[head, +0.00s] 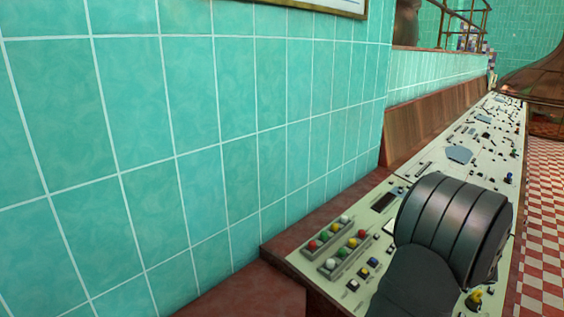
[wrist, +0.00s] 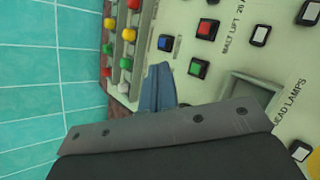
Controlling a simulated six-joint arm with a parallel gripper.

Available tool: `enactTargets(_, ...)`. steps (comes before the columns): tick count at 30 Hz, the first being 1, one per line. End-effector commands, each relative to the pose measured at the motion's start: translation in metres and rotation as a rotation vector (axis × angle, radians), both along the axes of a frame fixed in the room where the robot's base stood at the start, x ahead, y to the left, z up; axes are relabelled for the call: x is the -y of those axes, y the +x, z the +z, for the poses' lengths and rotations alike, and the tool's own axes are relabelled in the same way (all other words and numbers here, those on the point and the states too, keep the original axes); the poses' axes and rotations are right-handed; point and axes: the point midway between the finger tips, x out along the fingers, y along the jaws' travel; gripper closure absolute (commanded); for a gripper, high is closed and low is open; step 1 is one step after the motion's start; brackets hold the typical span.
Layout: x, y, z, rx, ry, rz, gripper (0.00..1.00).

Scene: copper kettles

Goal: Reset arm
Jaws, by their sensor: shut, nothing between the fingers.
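My gripper (wrist: 158,86) shows in the wrist view as blue-grey fingers pressed together, shut and empty. Its fingertips are over the cream control panel (wrist: 200,100), close to a blue button (wrist: 166,43) and a red button (wrist: 207,29). I cannot tell whether they touch the panel. In the head view, dark rounded links of my arm cover part of the panel (head: 408,180) and the fingers are hidden.
Two rows of coloured knobs (head: 337,246) sit on the panel's near left. Green tiled wall (head: 140,130) rises along the left. A checkered floor (head: 545,230) lies to the right, and a copper kettle (head: 540,80) stands at the far right.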

Motion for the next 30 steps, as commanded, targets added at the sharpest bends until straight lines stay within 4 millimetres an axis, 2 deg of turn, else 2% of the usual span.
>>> enactTargets(3, 0.003, -0.002, 0.017, 0.001, -0.001, 0.000, 1.00)
enactTargets(6, 0.003, -0.004, 0.024, 0.000, -0.001, 0.001, 1.00)
enactTargets(16, 0.003, -0.004, 0.026, -0.002, -0.003, 0.005, 1.00)
enactTargets(23, 0.000, -0.001, 0.007, -0.002, 0.003, 0.002, 1.00)
enactTargets(29, -0.005, 0.004, -0.031, -0.003, 0.006, 0.001, 1.00)
enactTargets(30, -0.002, 0.003, -0.014, 0.004, -0.003, 0.000, 1.00)
